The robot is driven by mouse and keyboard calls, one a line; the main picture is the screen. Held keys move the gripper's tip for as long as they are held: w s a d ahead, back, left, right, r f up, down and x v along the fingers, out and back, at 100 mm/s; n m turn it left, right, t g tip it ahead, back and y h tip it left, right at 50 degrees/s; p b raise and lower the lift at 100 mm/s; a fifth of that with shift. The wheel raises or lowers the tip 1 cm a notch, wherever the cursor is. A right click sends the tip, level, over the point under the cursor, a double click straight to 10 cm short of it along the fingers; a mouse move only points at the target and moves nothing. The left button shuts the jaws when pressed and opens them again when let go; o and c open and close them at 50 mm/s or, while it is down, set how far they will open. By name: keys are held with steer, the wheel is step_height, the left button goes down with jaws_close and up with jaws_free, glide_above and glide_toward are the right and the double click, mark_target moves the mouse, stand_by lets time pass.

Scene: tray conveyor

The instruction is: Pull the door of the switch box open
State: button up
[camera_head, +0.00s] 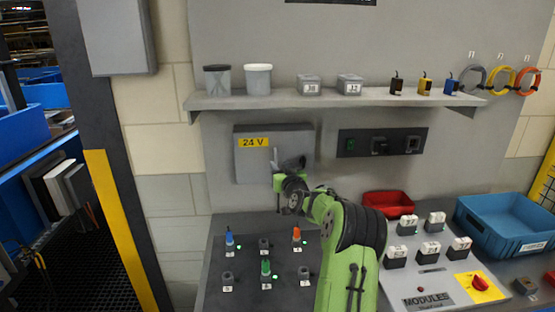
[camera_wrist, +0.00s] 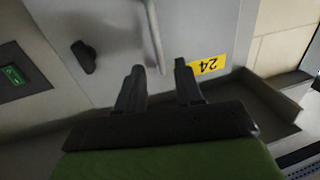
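The switch box (camera_head: 249,165) is a grey box on the wall panel with a yellow "24 V" label. Its door (camera_wrist: 115,20) looks shut. A pale upright bar handle (camera_wrist: 153,35) stands on the door, and a dark knob (camera_wrist: 84,57) sits beside it. My gripper (camera_head: 279,168) is in front of the box and hides part of its right side. In the wrist view my gripper (camera_wrist: 158,68) is open, and the handle's near end appears between the two fingertips. Contact cannot be told.
A shelf (camera_head: 330,101) with cups, small boxes and plugs runs above the box. A black socket panel (camera_head: 383,142) is to its right. Below are a board with coloured pegs (camera_head: 265,268), a modules panel (camera_head: 428,300), a red bin (camera_head: 389,203) and a blue bin (camera_head: 507,224).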

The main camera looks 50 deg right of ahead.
mark_target(276, 161)
steer(key=x, duration=0.3)
steer(key=shift+w+d, duration=0.1)
steer(key=shift+w, duration=0.1)
jaws_close()
stand_by(1.3)
